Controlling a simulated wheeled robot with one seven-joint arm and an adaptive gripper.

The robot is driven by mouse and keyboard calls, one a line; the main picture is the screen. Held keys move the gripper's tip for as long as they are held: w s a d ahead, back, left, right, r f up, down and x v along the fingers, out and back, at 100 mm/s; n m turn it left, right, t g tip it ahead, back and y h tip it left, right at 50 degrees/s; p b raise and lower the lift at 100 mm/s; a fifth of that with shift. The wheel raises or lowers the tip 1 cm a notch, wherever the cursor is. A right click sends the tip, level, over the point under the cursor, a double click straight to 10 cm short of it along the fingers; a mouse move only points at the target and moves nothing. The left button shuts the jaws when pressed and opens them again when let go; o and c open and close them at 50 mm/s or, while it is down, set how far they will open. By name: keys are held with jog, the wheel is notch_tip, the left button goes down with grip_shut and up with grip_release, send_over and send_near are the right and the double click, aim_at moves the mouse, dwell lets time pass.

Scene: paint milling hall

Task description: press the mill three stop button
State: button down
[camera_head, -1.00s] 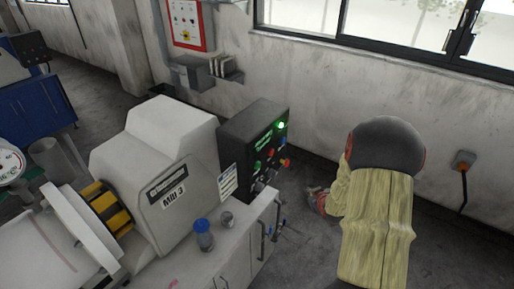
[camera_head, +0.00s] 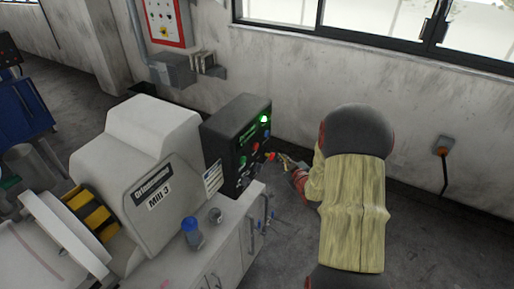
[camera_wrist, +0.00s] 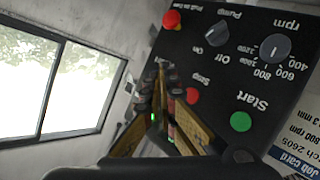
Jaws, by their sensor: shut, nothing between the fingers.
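The mill three control box (camera_head: 237,150) is black and stands at the end of the machine labelled Mill-3 (camera_head: 150,185). In the wrist view its panel (camera_wrist: 225,70) appears upside down. The red stop button (camera_wrist: 192,96) is beside its label, right of my fingers and partly close behind them. The green start button (camera_wrist: 241,121) is further right. My gripper (camera_wrist: 161,72) is shut and empty, its fingertips apparently in front of the panel's left side. In the head view my gripper (camera_head: 284,159) is just right of the box; contact cannot be told.
A red mushroom button (camera_wrist: 171,19), a pump knob (camera_wrist: 217,33) and an rpm knob (camera_wrist: 275,47) share the panel. A blue-capped jar (camera_head: 192,233) and a small grey cup (camera_head: 215,215) stand on the cabinet top. Floor at right is clear.

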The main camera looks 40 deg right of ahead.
aim_at(256, 146)
jog(key=w+a+b, duration=0.1)
jog(key=w+a, duration=0.2)
jog(key=w, duration=0.4)
jog(key=shift+w, duration=0.3)
jog(key=shift+w+a, duration=0.15)
dwell(1.2)
jog(key=shift+w+a+b, duration=0.1)
jog(key=shift+w+b, duration=0.15)
jog(key=shift+b, duration=0.25)
jog(key=shift+w+a+b, duration=0.15)
jog(key=shift+w+b, duration=0.25)
jog(key=shift+w, duration=0.05)
dwell(0.8)
jog(key=shift+s, duration=0.1)
jog(key=shift+s+d, duration=0.3)
jog(key=shift+s, duration=0.45)
